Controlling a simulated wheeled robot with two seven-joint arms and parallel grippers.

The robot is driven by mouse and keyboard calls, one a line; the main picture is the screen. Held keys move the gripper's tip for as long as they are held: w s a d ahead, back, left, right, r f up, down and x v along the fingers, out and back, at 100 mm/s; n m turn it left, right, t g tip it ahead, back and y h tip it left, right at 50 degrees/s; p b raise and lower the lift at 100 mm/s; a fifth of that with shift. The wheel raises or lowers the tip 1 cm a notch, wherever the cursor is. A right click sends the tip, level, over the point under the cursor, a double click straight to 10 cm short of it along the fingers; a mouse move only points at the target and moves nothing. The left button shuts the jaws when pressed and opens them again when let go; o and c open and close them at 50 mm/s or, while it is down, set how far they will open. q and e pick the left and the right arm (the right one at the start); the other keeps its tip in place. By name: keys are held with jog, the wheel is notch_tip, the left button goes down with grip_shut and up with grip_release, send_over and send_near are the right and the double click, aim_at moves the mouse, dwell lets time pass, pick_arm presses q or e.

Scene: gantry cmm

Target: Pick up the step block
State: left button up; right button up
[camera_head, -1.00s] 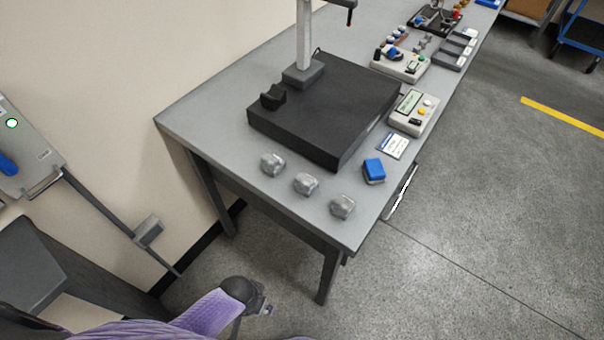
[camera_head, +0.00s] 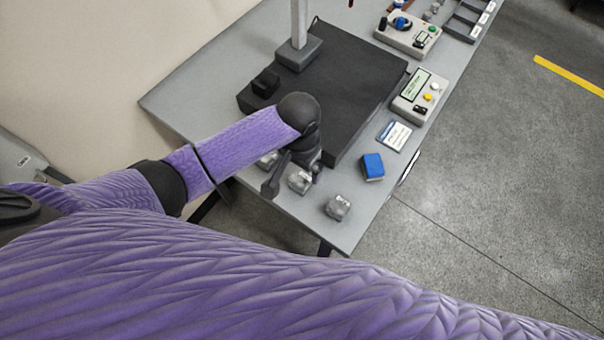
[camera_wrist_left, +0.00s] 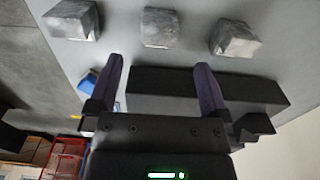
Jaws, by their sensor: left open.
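Three grey, rough-faced metal blocks stand in a row along the near edge of the table: a left one (camera_head: 267,160) partly hidden by my arm, a middle one (camera_head: 300,182) and a right one (camera_head: 338,207). I cannot tell which is the step block. My left gripper (camera_head: 293,178) is open and empty above the row, close to the middle block. In the left wrist view the middle block (camera_wrist_left: 160,27) lies beyond the gap between the open fingers (camera_wrist_left: 159,66), not between them. The other two (camera_wrist_left: 72,20) (camera_wrist_left: 236,39) lie to either side. My right gripper is not in view.
A black plate (camera_head: 350,75) with a column (camera_head: 299,50) and a small black notched piece (camera_head: 265,83) stands behind the blocks. A blue block (camera_head: 372,167), a card (camera_head: 394,135) and a control box (camera_head: 418,95) line the right side.

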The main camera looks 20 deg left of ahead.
aim_at(300, 177)
pick_arm(q)
notch_tip(300, 177, down, 6)
jog(key=shift+r+b, duration=0.1)
jog(key=shift+b, duration=1)
jog(key=shift+c, duration=0.7)
grip_shut()
